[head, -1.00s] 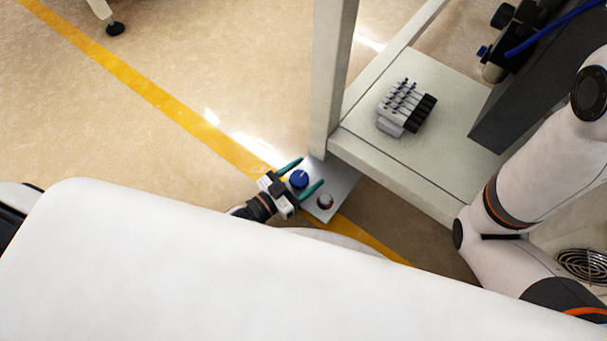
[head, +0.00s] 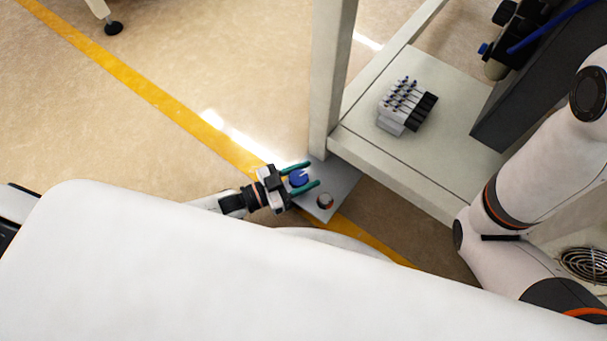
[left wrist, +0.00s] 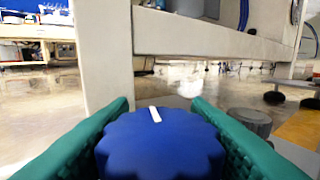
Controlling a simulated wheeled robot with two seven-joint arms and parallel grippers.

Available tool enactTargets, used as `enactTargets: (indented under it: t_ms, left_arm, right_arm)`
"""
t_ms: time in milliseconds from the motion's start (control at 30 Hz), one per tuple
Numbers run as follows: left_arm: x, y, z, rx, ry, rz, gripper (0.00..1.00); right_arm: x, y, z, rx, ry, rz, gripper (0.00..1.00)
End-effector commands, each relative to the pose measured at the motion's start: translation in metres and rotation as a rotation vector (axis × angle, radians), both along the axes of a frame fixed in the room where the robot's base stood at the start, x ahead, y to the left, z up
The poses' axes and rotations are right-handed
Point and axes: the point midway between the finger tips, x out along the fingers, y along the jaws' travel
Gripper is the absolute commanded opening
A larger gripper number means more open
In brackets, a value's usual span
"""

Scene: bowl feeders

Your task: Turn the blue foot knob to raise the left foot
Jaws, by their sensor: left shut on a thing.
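The blue foot knob (head: 299,178) sits on a grey metal plate (head: 343,181) at the foot of a pale frame post. In the left wrist view the knob (left wrist: 160,145) is scalloped, with a white mark on its top pointing away and slightly left. My left gripper (head: 312,175) has its green fingers on either side of the knob and is shut on it. The fingers also flank it in the left wrist view (left wrist: 158,118). My right gripper is out of view.
The frame post (head: 331,80) rises just beyond the knob. A valve block (head: 405,106) stands on the frame's shelf. Open floor lies to the left.

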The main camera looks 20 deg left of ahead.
Motion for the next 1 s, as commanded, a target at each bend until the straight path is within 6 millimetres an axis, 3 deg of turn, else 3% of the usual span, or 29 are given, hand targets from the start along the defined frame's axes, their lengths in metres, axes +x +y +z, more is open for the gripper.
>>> enactTargets:
  t_ms: [600, 1000]
  left_arm:
    - [-0.006, -0.002, -0.003, 0.004, -0.002, -0.562, 0.21]
    - [-0.009, -0.003, -0.002, 0.002, 0.001, -0.771, 0.21]
  right_arm:
    - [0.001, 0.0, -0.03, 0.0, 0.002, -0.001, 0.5]
    - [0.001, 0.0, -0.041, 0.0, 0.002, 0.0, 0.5]
